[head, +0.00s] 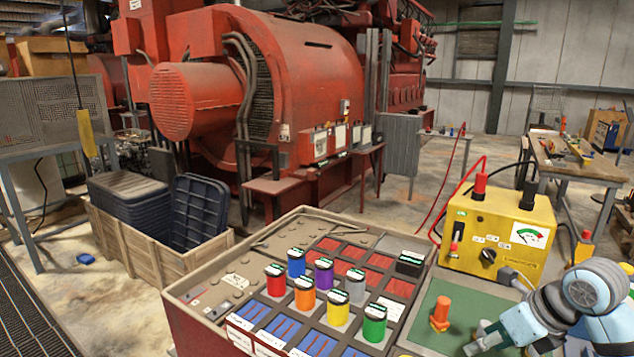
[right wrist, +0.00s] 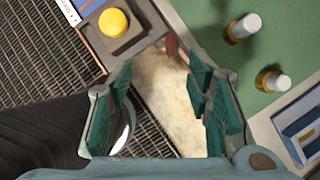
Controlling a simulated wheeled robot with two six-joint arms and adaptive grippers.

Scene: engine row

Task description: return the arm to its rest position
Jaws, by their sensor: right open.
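My right arm (head: 575,300), pale blue and grey, comes in from the right edge of the head view. Its gripper (head: 476,343) is low in that view, at the front of the green mat (head: 470,307) and to the right of the orange knobbed piece (head: 441,312). In the right wrist view the gripper (right wrist: 162,85) has its two teal-padded fingers spread wide with nothing between them. Below the gap are pale floor and a dark grating. My left gripper is not in view.
A case with several coloured cylinders (head: 323,273) stands left of the mat. A yellow meter box (head: 495,235) with red leads stands behind it. Two light-topped cylinders (right wrist: 243,28) (right wrist: 272,82) stand on the mat. A wooden crate (head: 150,249) holds dark bins.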

